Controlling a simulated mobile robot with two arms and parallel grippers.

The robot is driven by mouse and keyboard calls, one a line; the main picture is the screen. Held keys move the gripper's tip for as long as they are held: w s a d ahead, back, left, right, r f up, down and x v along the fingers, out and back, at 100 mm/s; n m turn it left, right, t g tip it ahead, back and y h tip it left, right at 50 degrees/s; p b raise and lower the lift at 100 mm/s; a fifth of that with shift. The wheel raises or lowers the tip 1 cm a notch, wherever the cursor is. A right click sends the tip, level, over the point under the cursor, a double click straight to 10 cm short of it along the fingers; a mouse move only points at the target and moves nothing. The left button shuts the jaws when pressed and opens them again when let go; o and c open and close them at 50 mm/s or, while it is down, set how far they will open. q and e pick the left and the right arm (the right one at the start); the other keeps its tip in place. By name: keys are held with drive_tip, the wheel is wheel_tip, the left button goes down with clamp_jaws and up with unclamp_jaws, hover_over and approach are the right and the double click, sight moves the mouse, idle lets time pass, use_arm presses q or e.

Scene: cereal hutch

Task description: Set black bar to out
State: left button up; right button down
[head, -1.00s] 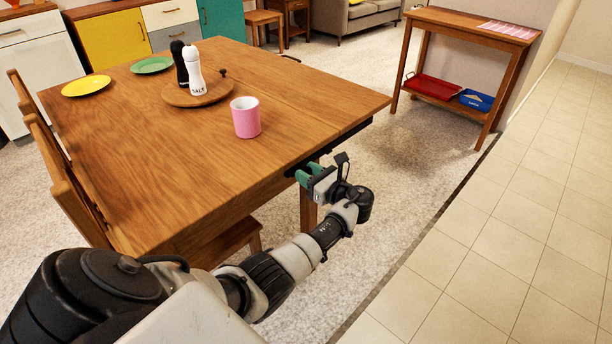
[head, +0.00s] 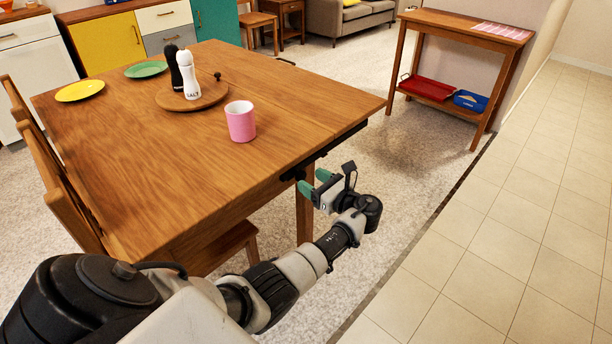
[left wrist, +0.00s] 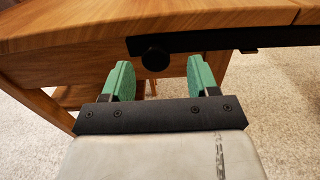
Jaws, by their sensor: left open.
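The black bar (head: 338,146) runs along under the near right edge of the wooden table (head: 190,150). In the left wrist view the bar (left wrist: 220,40) lies just below the tabletop, with a round black knob (left wrist: 155,60) at its left end. My left gripper (head: 313,181) is open and empty, with green fingertips, just off the table edge beside the knob. In the left wrist view the gripper (left wrist: 160,70) has the knob ahead, between the lines of its two fingers and apart from them. My right gripper is not in view.
A pink mug (head: 241,121) stands near the table's right side. A round wooden board (head: 192,97) holds salt and pepper mills. Yellow (head: 80,91) and green (head: 146,69) plates lie farther back. Chairs stand at the left. Floor right of my arm is clear.

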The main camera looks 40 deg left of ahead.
use_arm(q)
drive_tip(key=d, duration=0.7)
drive_tip(key=shift+s+d, duration=0.25)
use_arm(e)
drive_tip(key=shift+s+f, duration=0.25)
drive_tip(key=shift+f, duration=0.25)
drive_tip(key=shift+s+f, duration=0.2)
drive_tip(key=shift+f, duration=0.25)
